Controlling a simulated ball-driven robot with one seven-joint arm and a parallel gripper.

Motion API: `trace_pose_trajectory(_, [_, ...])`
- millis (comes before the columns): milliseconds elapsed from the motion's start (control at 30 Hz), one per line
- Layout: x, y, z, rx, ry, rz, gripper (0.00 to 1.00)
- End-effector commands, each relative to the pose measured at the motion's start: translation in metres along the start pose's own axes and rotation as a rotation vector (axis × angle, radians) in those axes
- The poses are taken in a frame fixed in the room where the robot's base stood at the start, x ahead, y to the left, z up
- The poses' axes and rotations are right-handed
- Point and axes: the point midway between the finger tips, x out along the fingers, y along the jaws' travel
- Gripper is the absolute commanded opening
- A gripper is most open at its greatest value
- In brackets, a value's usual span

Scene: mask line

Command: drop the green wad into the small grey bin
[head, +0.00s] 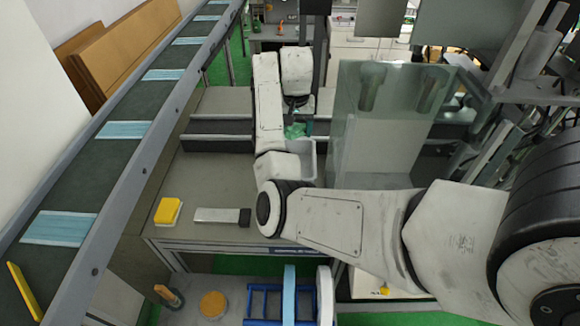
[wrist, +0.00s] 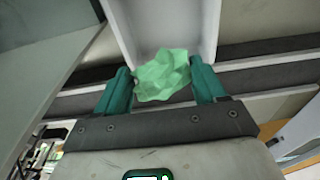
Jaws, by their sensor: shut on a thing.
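My gripper (wrist: 162,82) is shut on the green wad (wrist: 163,75), which sits between its two teal fingers in the wrist view. In the head view the green wad (head: 294,131) shows small below my wrist, partly hidden by the arm. The small grey bin (head: 307,160) stands on the bench right beside the wad in the head view, partly covered by my arm. In the wrist view a pale grey bin (wrist: 180,25) lies just beyond the fingertips, with the wad overlapping its near edge. I cannot tell the height of the wad over the bin.
A clear box (head: 375,130) stands close to the right of the bin. A yellow sponge (head: 168,211) and a grey bar with a dark end (head: 220,216) lie on the bench front. A conveyor (head: 110,160) carrying blue masks runs along the left.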

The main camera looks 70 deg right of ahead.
Motion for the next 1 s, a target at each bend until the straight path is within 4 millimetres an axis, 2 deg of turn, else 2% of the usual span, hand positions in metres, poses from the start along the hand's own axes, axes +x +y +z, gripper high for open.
trace_pose_trajectory(33, [0.013, 0.000, 0.002, 0.000, 0.000, 0.000, 0.42])
trace_pose_trajectory(233, [0.031, -0.001, 0.004, 0.000, 0.000, 0.000, 0.42])
trace_pose_trajectory(633, [0.034, -0.001, 0.004, -0.001, 0.000, 0.000, 0.42])
trace_pose_trajectory(667, [0.034, -0.001, 0.004, -0.001, 0.000, 0.000, 0.72])
trace_pose_trajectory(933, [0.034, 0.000, 0.004, -0.001, 0.000, 0.000, 0.98])
trace_pose_trajectory(1000, [0.034, 0.000, 0.004, -0.001, 0.000, 0.000, 1.00])
